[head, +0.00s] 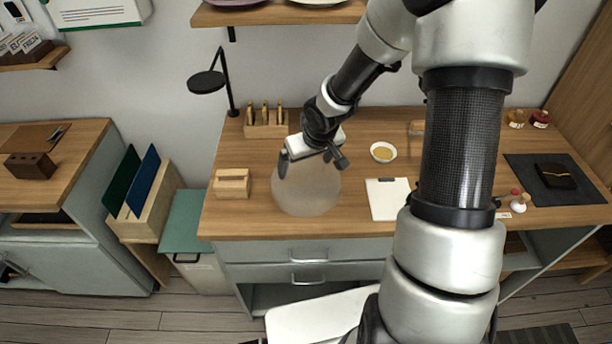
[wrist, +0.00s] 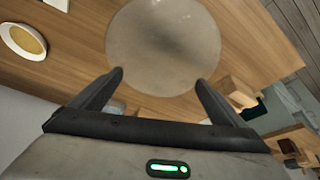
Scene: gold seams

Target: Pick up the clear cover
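The clear cover (head: 306,188) is a translucent, greyish rounded dome standing on the wooden workbench, near its front left. In the wrist view the cover (wrist: 163,45) shows as a large hazy round shape just beyond my fingertips. My gripper (head: 313,162) is over the cover, with its fingers spread apart. In the wrist view my gripper (wrist: 160,76) is open, one finger at each side of the cover's near edge. I cannot tell whether the fingers touch it. Nothing distinct shows inside the cover.
A wooden block (head: 232,184) stands close left of the cover. A tool rack (head: 266,124) and a black lamp (head: 207,82) are behind. A small bowl (head: 383,152) and a white clipboard (head: 388,199) lie to the right. A dark mat (head: 590,190) is at far right.

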